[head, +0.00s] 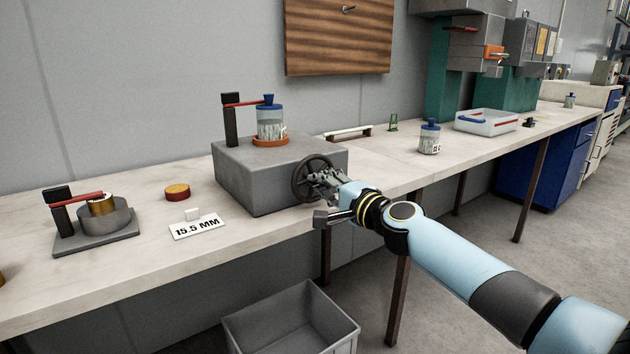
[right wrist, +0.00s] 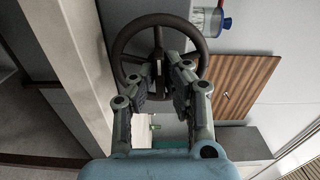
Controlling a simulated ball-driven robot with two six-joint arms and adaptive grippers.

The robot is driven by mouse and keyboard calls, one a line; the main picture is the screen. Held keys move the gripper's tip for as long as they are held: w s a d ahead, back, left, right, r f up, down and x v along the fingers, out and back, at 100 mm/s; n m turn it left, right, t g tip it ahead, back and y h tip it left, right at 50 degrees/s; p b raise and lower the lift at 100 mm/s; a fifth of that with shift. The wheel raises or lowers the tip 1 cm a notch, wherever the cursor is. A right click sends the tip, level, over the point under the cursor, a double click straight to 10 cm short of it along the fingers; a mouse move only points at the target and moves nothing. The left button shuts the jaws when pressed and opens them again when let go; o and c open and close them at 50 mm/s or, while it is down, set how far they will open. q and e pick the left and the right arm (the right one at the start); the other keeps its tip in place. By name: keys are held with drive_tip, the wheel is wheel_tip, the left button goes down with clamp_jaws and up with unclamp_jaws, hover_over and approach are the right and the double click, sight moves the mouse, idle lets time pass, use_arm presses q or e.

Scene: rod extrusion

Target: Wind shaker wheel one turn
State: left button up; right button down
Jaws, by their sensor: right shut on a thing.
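The shaker is a grey box (head: 250,185) on the bench, with a dark spoked wheel (head: 297,180) on its right-hand face. A clear jar with a blue lid (head: 270,118) stands upright on the orange ring on top, under a red clamp arm (head: 246,102). My right gripper (head: 318,178) is at the wheel, shut on it. In the right wrist view the wheel (right wrist: 115,50) is ahead, and the fingers (right wrist: 160,78) close around its middle near a spoke; the exact contact is partly hidden. My left gripper is not in view.
A stand with a brass cylinder (head: 102,205), a red-topped disc (head: 177,191) and a "15.5 MM" sign (head: 197,228) are left of the shaker. Another jar (head: 429,138) and a tray (head: 486,121) are to the right. A grey bin (head: 290,325) is below the bench edge.

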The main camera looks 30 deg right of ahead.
drive_tip(key=shift+m, duration=0.3)
drive_tip(key=shift+m, duration=1)
drive_tip(key=shift+m, duration=1)
drive_tip(key=shift+m, duration=1)
drive_tip(key=shift+p, duration=0.3)
drive_tip(key=shift+m, duration=1)
